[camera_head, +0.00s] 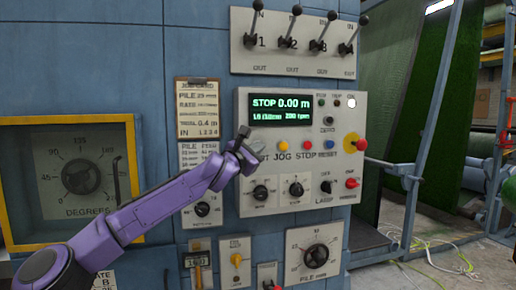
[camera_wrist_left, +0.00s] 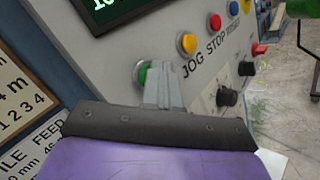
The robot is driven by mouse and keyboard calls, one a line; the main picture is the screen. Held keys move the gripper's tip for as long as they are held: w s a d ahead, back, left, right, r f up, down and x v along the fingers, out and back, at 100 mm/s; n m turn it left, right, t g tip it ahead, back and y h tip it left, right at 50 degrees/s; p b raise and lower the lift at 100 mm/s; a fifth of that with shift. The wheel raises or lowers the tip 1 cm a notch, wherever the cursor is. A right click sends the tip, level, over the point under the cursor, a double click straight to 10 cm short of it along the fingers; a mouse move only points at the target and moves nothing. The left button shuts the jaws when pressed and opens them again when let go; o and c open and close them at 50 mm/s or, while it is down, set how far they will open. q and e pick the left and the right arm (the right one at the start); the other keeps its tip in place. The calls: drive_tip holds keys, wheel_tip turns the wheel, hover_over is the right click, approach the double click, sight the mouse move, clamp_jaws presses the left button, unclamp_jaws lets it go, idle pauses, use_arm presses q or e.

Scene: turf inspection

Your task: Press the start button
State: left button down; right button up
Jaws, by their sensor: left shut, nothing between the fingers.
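The green start button (camera_wrist_left: 142,75) shows in the left wrist view, in a pale round collar on the grey control panel (camera_head: 375,190), left of the JOG label. My left gripper (camera_wrist_left: 160,70) is shut and empty. Its fingertips overlap the right part of the button in that view; I cannot tell whether they touch it. In the head view my left gripper (camera_head: 243,145) is at the panel's left edge, covering part of the start label. The button's green face is not clear there. The display (camera_head: 280,108) reads STOP 0.00 m. My right gripper is out of view.
A yellow jog button (camera_wrist_left: 187,43), a red stop button (camera_wrist_left: 211,22) and a blue reset button (camera_head: 330,145) stand in a row to the right. Knobs (camera_head: 296,188) sit below. Levers (camera_head: 288,40) stick out above. A red mushroom button (camera_head: 352,145) is farther right.

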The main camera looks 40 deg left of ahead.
use_arm(q)
drive_tip(key=shift+w+a, duration=0.1)
drive_tip(key=shift+a, duration=0.05)
idle(0.5)
drive_tip(key=shift+s+d+b, duration=0.55)
drive_tip(key=shift+d+b, duration=0.05)
drive_tip(key=shift+d, duration=0.05)
drive_tip(key=s+d+b, duration=0.2)
drive_tip(key=s+d, duration=0.1)
drive_tip(key=d, duration=0.1)
drive_tip(key=shift+s+b, duration=0.15)
drive_tip(key=shift+b, duration=0.25)
drive_tip(key=shift+a, duration=0.1)
idle(0.5)
